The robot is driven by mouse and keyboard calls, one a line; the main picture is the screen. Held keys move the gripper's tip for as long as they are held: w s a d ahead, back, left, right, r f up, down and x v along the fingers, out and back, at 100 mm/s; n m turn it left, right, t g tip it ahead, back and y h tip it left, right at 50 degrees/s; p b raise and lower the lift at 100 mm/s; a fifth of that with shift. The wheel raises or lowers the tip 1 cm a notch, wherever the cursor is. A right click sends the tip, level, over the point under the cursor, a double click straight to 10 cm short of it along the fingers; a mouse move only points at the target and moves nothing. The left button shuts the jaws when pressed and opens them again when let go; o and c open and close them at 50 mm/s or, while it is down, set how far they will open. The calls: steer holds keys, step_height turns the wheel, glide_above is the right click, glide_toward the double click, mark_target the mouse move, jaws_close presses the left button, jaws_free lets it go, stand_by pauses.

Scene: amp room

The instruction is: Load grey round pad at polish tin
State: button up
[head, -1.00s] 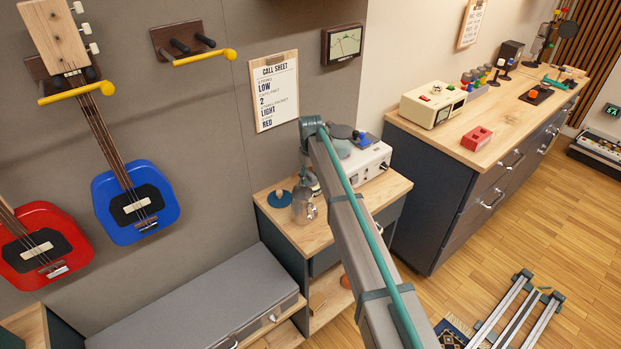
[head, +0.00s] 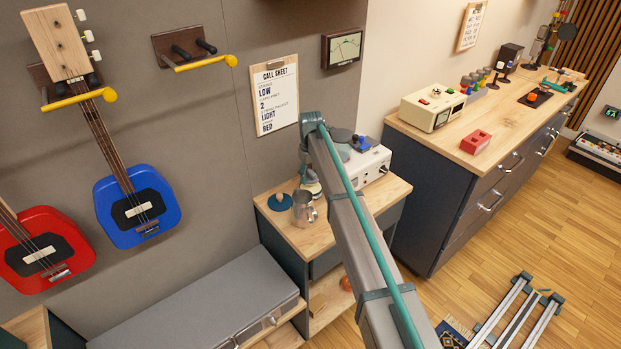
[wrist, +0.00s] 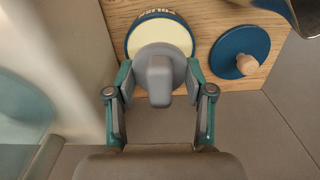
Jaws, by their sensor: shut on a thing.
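My gripper (wrist: 158,82) is shut on the grey round pad (wrist: 160,54), holding it by the block-shaped grip on its back. The polish tin (wrist: 160,28), dark blue-rimmed with cream polish inside, shows behind the pad in the wrist view. The pad overlaps the near part of the cream; I cannot tell whether they touch. The tin's blue lid (wrist: 238,52) with a wooden knob lies to the right, apart from the tin. In the head view the lid (head: 278,201) is on the small wooden cabinet, and my arm mostly hides the gripper and pad.
A metal mug (head: 304,209) stands close to the tin and lid; its edge shows at the wrist view's top right (wrist: 302,14). A white device (head: 368,167) stands behind my arm on the cabinet top (head: 318,235). The grey wall is close behind.

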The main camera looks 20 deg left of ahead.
mark_target(310, 171)
steer(key=shift+r+p, duration=0.7)
steer(key=shift+r, duration=1.35)
